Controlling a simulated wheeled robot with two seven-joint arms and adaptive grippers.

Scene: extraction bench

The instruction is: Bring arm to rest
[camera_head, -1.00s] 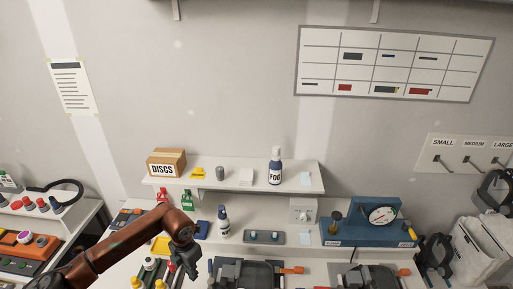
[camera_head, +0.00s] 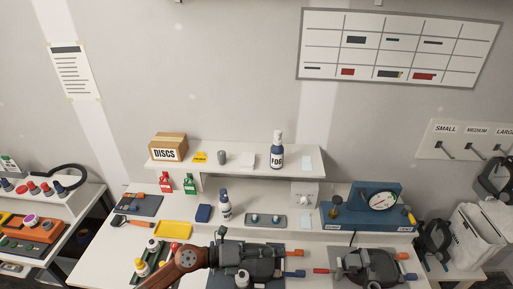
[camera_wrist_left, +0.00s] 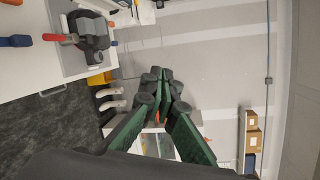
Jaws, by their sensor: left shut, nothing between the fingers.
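My left arm (camera_head: 180,268), reddish brown, comes in low at the bottom of the head view. Its dark left gripper (camera_head: 221,236) is in front of the left dark bench device (camera_head: 262,266) and is hard to tell from it. In the left wrist view the green and dark fingers of the left gripper (camera_wrist_left: 163,78) come together at the tips, shut and empty. They point toward the wall and touch nothing that I can see. My right gripper is in neither view.
The bench holds a yellow tray (camera_head: 174,230), a rack of bottles (camera_head: 150,257), a white bottle (camera_head: 225,206) and a blue gauge unit (camera_head: 370,210). The shelf (camera_head: 300,163) carries a DISCS box (camera_head: 168,148) and a FOG bottle (camera_head: 277,152). A second device (camera_head: 370,267) stands at right.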

